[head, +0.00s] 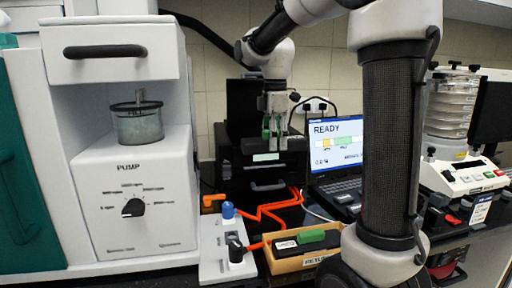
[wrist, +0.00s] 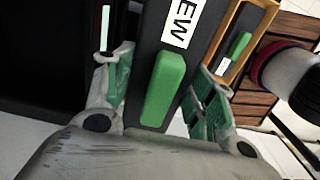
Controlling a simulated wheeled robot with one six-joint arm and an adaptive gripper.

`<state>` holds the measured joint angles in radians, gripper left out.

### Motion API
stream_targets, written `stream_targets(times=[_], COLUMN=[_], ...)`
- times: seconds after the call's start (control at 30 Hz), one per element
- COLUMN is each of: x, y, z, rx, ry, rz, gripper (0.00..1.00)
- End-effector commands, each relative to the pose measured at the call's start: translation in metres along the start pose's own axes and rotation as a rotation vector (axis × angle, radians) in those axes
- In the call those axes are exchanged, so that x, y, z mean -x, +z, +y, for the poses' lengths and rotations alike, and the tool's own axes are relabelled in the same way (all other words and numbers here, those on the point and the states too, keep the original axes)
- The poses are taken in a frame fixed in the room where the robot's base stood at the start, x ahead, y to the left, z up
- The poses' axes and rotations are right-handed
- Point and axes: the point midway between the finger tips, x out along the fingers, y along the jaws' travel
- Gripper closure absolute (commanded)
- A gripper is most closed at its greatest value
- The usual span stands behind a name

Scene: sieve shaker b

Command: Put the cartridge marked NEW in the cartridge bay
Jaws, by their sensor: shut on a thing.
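My gripper (head: 273,128) is shut on a black cartridge with a green grip (wrist: 164,88). In the wrist view my gripper (wrist: 158,78) has one finger on each side of it. A white label on it shows the letters "EW"; the rest of the label is cut off. The held cartridge is hard to make out there. I cannot tell whether the cartridge is inside the bay; the bay opening is not clearly visible.
A tan tray (head: 277,266) in front holds another black cartridge with a green grip (head: 312,237). A laptop (head: 337,143) reading READY stands right of the unit. A white pump cabinet (head: 140,190) stands left. Orange tubing (head: 270,211) and a white valve block (head: 213,262) lie between.

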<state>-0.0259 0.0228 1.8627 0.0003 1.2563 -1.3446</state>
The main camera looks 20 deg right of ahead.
Motion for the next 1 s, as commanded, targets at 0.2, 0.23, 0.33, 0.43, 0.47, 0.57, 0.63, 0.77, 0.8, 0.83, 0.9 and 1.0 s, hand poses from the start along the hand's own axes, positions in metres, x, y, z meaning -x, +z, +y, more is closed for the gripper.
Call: stream_targets(times=[0.2,0.23,0.33,0.43,0.47,0.57,0.63,0.77,0.8,0.83,0.9,1.0], x=[-0.001,-0.001,-0.001,-0.001,-0.001,-0.001,-0.001,-0.004,-0.010,-0.014,-0.022,-0.029], y=[0.000,0.000,0.000,0.000,0.000,0.000,0.000,0.000,0.000,0.000,0.000,0.000], z=[0.062,0.071,0.100,0.125,0.133,0.153,0.166,0.184,0.182,0.181,0.181,0.181], rx=[-0.001,-0.002,0.000,0.000,0.000,-0.001,-0.001,0.000,0.000,0.000,0.000,0.000], ry=[0.000,0.000,0.000,0.000,0.001,0.000,0.000,-0.001,-0.002,-0.003,-0.001,0.001], rz=[0.000,0.000,0.000,0.000,0.000,0.000,0.000,0.000,0.000,-0.001,-0.001,0.000], gripper=[0.83,0.83,0.83,0.83,0.83,0.83,0.83,0.83,0.83,0.83,0.83,0.83])
